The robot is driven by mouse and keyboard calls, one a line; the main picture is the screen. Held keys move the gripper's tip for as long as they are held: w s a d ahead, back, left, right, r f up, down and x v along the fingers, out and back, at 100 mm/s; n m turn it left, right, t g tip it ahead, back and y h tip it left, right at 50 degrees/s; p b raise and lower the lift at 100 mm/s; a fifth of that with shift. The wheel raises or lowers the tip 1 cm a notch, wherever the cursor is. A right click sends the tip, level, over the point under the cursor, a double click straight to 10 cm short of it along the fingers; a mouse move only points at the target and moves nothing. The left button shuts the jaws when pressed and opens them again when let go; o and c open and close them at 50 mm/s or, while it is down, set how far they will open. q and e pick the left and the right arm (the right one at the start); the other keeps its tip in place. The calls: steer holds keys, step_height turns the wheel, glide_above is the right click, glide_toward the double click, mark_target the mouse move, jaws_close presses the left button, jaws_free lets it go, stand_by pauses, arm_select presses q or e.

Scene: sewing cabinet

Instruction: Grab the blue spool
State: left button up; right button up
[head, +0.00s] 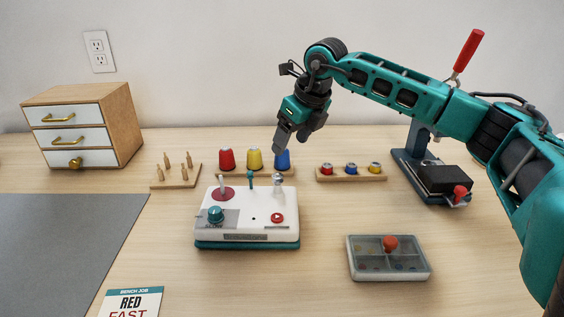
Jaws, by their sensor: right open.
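The blue spool (283,160) stands upright at the right end of a wooden rack (240,173), beside a yellow spool (254,159) and a red spool (227,160). My right gripper (291,143) comes in from the right on the teal arm and points down. Its fingers are open and empty. In the picture they overlap the top of the blue spool and hide part of it; I cannot tell whether they touch it. My left gripper is not in view.
A white control box (247,225) with levers stands in front of the rack. A small bobbin holder (351,173) lies to the right, with a clear-lidded box (388,272) nearer. A peg board (175,177) and drawer cabinet (110,125) are left. A dark machine (442,180) stands right.

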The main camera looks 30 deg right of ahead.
mark_target(282, 163)
steer(key=shift+w+f, duration=0.15)
steer(key=shift+f, duration=0.1)
steer(key=x, duration=0.1)
steer(key=b+x, duration=0.1)
steer(key=x, duration=0.2)
steer(key=shift+w+a+f+b, duration=0.15)
steer(key=shift+w+a+b, duration=0.15)
steer(key=shift+a+b, duration=0.1)
steer(key=shift+w+f, duration=0.1)
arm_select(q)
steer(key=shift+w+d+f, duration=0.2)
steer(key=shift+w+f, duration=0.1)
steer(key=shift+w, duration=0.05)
arm_select(e)
steer(key=shift+d, duration=0.1)
steer(key=c, duration=1.1)
